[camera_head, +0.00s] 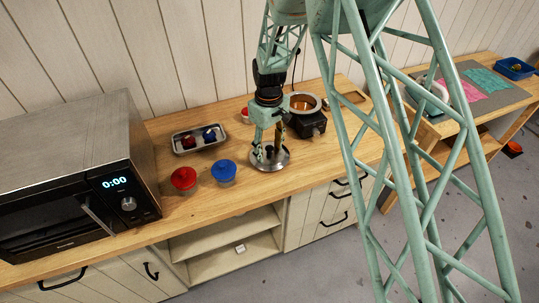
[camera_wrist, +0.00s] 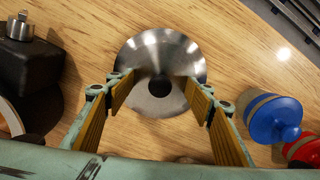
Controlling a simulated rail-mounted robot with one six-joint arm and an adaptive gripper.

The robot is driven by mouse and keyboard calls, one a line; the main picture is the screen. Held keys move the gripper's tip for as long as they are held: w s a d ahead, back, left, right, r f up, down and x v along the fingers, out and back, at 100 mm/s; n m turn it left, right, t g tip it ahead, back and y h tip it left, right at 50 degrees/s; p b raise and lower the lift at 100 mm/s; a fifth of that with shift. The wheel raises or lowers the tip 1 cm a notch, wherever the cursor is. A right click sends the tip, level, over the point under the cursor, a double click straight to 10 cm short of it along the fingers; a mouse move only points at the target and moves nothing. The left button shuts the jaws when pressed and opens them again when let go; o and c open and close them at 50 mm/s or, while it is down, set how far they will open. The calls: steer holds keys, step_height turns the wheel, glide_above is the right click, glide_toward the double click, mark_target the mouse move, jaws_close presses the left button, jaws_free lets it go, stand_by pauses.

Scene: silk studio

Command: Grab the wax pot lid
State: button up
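The wax pot lid (camera_head: 271,163) is a round shiny metal disc lying on the wooden counter. In the head view my gripper (camera_head: 268,148) points down over the lid. I cannot tell how far the fingertips are above it. The wax pot (camera_head: 303,103) stands uncovered behind it to the right, with amber contents.
A blue-lidded jar (camera_head: 223,172) and a red-lidded jar (camera_head: 184,180) stand left of the lid. A metal tray (camera_head: 187,147) with small red and blue items lies behind them. The microwave (camera_head: 75,170) is far left. The pot's black base (camera_wrist: 35,75) is close beside my gripper.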

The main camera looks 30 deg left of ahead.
steer(key=shift+s+d+f, duration=0.2)
steer(key=shift+d+f, duration=0.05)
steer(key=shift+f, duration=0.2)
steer(key=shift+r, duration=0.2)
steer(key=shift+c, duration=0.5)
steer(key=shift+r, duration=0.55)
jaws_close()
steer(key=shift+w+a+r, duration=0.1)
steer(key=shift+r, duration=0.9)
steer(key=shift+r+b, duration=0.1)
steer(key=shift+b, duration=0.2)
steer(key=s+d, duration=0.3)
steer(key=s+d+r+b, duration=0.1)
steer(key=s+d, duration=0.7)
steer(key=shift+s+r+b, duration=0.1)
steer(key=shift+r+b, duration=0.2)
steer(key=shift+b, duration=0.05)
